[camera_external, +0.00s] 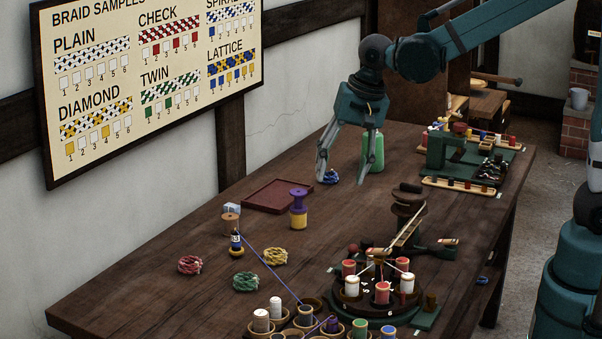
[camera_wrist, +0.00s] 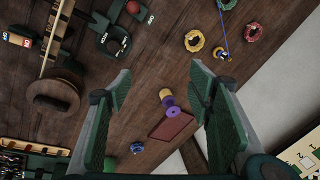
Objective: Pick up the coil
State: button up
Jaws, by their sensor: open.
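Several small rope coils lie on the dark wooden table. A red coil (camera_external: 190,265), a green coil (camera_external: 246,281) and a yellow coil (camera_external: 274,257) lie near the table's left side. My gripper (camera_external: 345,168) is open and empty, pointing down above the back of the table. Its fingers (camera_wrist: 161,70) are spread wide in the wrist view.
A green bottle (camera_external: 374,152) stands close to the right finger. A dark red tray (camera_external: 278,195) and a purple-and-yellow spool (camera_external: 299,210) lie in front. A round stand with spools (camera_external: 379,290) fills the front right. A bench fixture (camera_external: 462,150) stands at back right.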

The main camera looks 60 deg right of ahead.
jog(key=w+a+f+m+g+p, duration=0.25)
jog(key=w+a+f+m, duration=0.2)
jog(key=w, duration=0.35)
jog(key=m+p, duration=0.3)
send_near(275, 251)
jog(key=shift+d+f, duration=0.1)
jog(key=shift+d, duration=0.05)
jog(key=shift+w+a+f+m+g+p, duration=0.1)
jog(key=shift+a+f+m+g+p, duration=0.05)
jog(key=shift+f+m+p, duration=0.15)
jog(key=shift+w+a+f+m+g+p, duration=0.1)
jog(key=shift+a+f+m, duration=0.05)
jog(key=shift+f, duration=0.25)
jog(key=shift+f, duration=1.25)
jog(key=shift+f, duration=0.1)
jog(key=shift+d+f+b, duration=0.1)
jog(key=shift+f+b, duration=0.5)
jog(key=shift+f, duration=1.95)
